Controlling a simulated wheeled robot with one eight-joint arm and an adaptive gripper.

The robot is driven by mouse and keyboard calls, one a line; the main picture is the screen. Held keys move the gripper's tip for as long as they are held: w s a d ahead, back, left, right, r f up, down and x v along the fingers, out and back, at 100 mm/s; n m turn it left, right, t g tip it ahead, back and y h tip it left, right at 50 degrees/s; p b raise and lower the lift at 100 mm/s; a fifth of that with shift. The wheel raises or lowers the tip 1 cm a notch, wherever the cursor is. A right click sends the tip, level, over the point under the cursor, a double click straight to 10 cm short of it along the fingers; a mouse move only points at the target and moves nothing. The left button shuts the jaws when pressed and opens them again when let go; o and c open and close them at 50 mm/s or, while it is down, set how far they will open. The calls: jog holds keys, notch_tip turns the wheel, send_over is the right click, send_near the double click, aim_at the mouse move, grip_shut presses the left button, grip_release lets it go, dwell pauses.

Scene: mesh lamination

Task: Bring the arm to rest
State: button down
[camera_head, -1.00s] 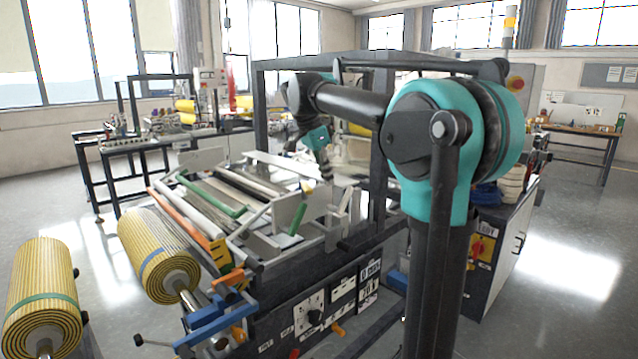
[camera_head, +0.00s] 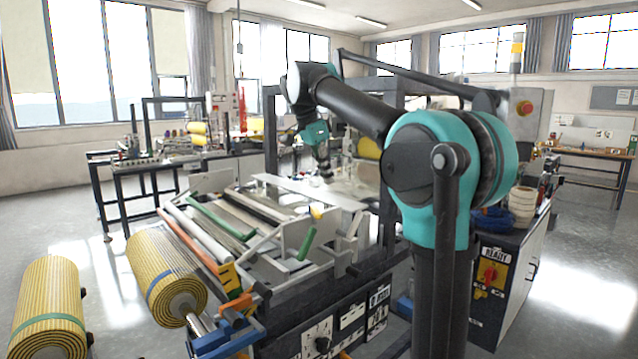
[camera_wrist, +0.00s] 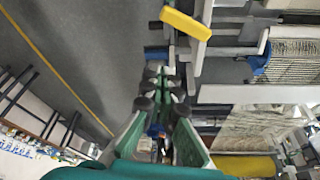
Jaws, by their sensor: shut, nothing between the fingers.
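My arm (camera_head: 352,108), black with teal joints, reaches from the right foreground over the laminating machine (camera_head: 300,262). My gripper (camera_head: 326,174) hangs from the far end of the arm, pointing down above the back part of the machine. It is small and partly blurred in the head view. In the wrist view my gripper (camera_wrist: 165,88) shows its green and dark fingers closed together, with nothing seen between them. The fingers appear apart from the machine.
A dark frame (camera_head: 388,165) rises beside my arm. A cabinet (camera_head: 505,285) with a red switch stands at the right. Open floor lies at the far right.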

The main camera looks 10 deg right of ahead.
jog(key=s+d+f+n+y, duration=0.1)
jog(key=s+d+f+n, duration=0.1)
jog(key=f, duration=0.5)
jog(key=s+d+f+n, duration=0.1)
jog(key=d+f+n, duration=0.1)
jog(key=f, duration=0.4)
jog(key=s+d+f+n+t+y, duration=0.1)
jog(key=s+f+n, duration=0.4)
jog(key=s+f, duration=0.6)
jog(key=s+d+f+n+t+y, duration=0.1)
jog(key=s+f+n, duration=0.4)
jog(key=s+f, duration=0.6)
notch_tip(320, 180, down, 8)
jog(key=shift+s+d+r+t+y, duration=0.3)
jog(key=shift+d+t, duration=0.2)
jog(key=shift+d, duration=0.6)
